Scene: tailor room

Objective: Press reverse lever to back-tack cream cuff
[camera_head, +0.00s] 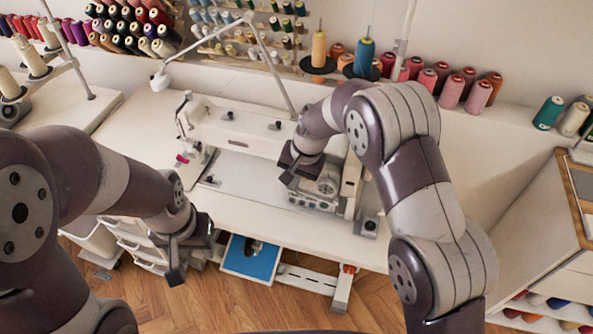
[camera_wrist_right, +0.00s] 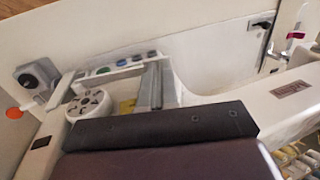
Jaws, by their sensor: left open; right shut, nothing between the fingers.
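The cream sewing machine (camera_head: 235,125) stands on a white table. My right gripper (camera_head: 288,176) is at its right end, above a control panel with a round dial (camera_head: 327,187). In the right wrist view, its grey fingers (camera_wrist_right: 152,88) are together and empty, beside the dial (camera_wrist_right: 88,105) and a row of buttons (camera_wrist_right: 121,63). Whether they touch the machine is unclear. A pink part (camera_head: 182,158) shows near the needle end. I cannot make out the reverse lever or cream cuff with certainty. My left gripper (camera_head: 188,262) is open and empty, in front of the table edge.
A small box with a black knob (camera_head: 368,226) sits right of the panel. A blue pedal (camera_head: 251,258) is below the table. Thread cones (camera_head: 319,50) stand behind the machine. A wooden-topped cabinet (camera_head: 570,195) is at right. The table's right part is clear.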

